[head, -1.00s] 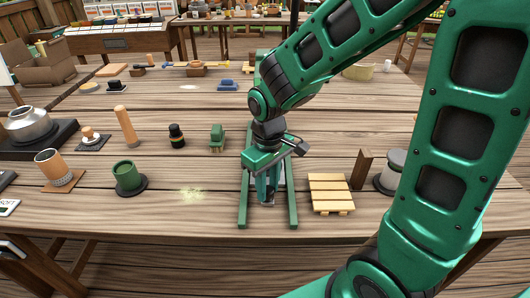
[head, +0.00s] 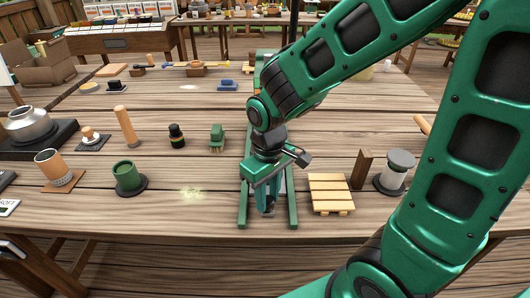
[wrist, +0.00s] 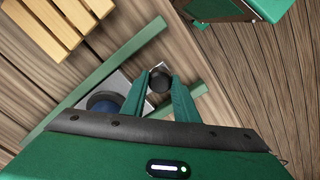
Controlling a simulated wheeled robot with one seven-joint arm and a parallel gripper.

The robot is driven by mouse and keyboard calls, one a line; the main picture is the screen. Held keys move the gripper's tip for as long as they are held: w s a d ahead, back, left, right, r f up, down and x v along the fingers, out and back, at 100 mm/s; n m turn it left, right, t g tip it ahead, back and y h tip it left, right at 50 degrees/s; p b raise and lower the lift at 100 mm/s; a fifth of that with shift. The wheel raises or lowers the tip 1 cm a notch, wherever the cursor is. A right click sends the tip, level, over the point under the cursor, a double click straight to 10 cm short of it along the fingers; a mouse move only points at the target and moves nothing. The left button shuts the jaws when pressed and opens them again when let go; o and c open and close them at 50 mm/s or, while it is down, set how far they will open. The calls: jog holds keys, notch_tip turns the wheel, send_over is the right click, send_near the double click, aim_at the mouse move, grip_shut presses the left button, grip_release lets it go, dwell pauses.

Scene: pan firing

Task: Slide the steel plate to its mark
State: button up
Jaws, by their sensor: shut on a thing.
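The steel plate (wrist: 119,83) is a grey sheet lying between two green rails on the table, seen partly behind my fingers in the wrist view. A dark round knob (wrist: 160,77) stands between my fingertips. A dark blue round thing (wrist: 105,102) sits at the plate, partly hidden by my gripper's body. My gripper (head: 267,210) points down between the green rails (head: 243,205), near their front ends, and is shut on the knob. In the head view my gripper hides most of the plate. I cannot make out the mark.
A slatted wooden rack (head: 330,194) lies just right of the rails, with a grey spool (head: 398,170) beyond it. A green brush (head: 217,138) and a green cup (head: 126,177) stand to the left. The table's front edge is close to the rails' near ends.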

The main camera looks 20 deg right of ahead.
jog(key=shift+s+a, duration=0.3)
jog(key=shift+s, duration=0.45)
jog(key=shift+s+a, duration=0.3)
jog(key=shift+s, duration=0.45)
jog(key=shift+s+a, duration=0.3)
jog(key=shift+s, duration=0.45)
jog(key=shift+a, duration=0.1)
jog(key=o, duration=1.1)
jog(key=shift+o, duration=0.2)
notch_tip(320, 180, up, 11)
jog(key=s+d+m, duration=0.3)
jog(key=d, duration=0.5)
jog(key=s+d+f+m, duration=0.1)
jog(key=s+d+m, duration=0.2)
jog(key=d, duration=0.4)
jog(key=s+d+m, duration=0.3)
jog(key=d+m, duration=0.2)
jog(key=d, duration=0.3)
jog(key=shift+d+f, duration=0.25)
jog(key=shift+d, duration=0.1)
